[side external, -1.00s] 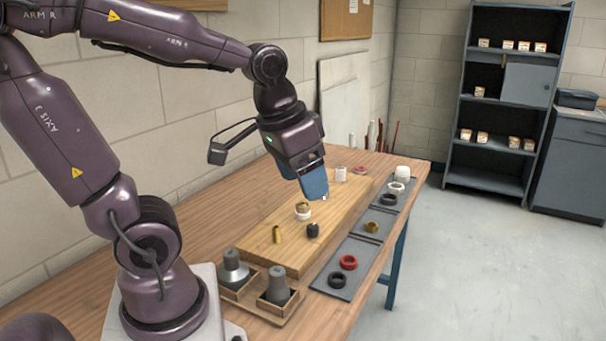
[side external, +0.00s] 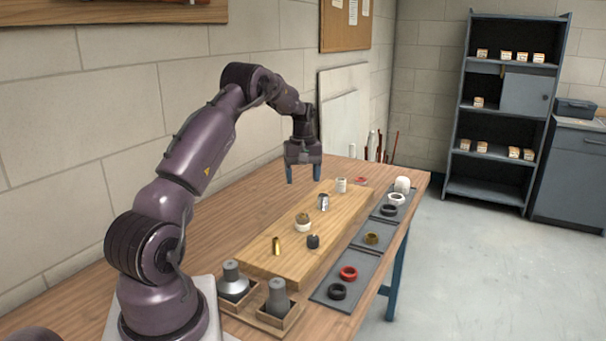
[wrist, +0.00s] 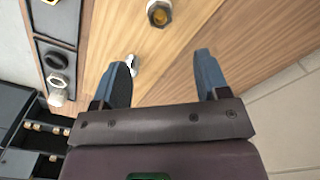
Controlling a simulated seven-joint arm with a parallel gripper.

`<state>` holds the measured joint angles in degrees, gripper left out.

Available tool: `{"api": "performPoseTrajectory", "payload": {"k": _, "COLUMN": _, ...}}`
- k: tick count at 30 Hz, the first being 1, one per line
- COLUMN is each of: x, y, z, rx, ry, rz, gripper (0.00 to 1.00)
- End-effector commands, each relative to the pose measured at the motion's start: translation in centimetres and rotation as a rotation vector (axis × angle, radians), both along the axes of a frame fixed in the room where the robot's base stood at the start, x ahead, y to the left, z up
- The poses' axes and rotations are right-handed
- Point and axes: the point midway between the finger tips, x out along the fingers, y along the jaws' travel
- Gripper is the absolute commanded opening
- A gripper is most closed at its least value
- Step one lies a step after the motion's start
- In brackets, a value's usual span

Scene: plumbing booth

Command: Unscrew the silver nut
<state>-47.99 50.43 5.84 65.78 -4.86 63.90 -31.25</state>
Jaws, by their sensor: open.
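A silver metal fitting (side external: 323,201) stands on the wooden board (side external: 282,258). It also shows in the wrist view (wrist: 132,64), beside the left finger; I cannot make out the nut apart from the rest of it. My gripper (side external: 303,179) is open, pointing down, above the table's wall side, to the left of the fitting and apart from it. In the wrist view, nothing is between the fingers (wrist: 160,60). A brass fitting with a pale collar (side external: 303,224) stands nearer on the board, and also shows in the wrist view (wrist: 158,13).
A brass piece (side external: 276,246), a dark fitting (side external: 313,242) and a white cylinder (side external: 341,185) stand on the board.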

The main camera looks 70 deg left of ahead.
Motion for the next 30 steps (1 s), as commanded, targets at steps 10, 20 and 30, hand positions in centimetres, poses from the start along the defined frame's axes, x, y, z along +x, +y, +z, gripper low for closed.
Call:
{"api": "performPoseTrajectory", "payload": {"k": 10, "x": 0.0, "y": -0.1, "z": -2.6, "rx": -0.007, "ry": 0.003, "rz": 0.065, "gripper": 0.68}}
{"api": "performPoseTrajectory", "payload": {"k": 20, "x": 0.0, "y": -0.1, "z": -9.0, "rx": -0.006, "ry": 0.001, "rz": 0.063, "gripper": 0.68}}
{"api": "performPoseTrajectory", "payload": {"k": 30, "x": 0.1, "y": -0.1, "z": -12.4, "rx": -0.004, "ry": 0.000, "rz": 0.062, "gripper": 0.68}}
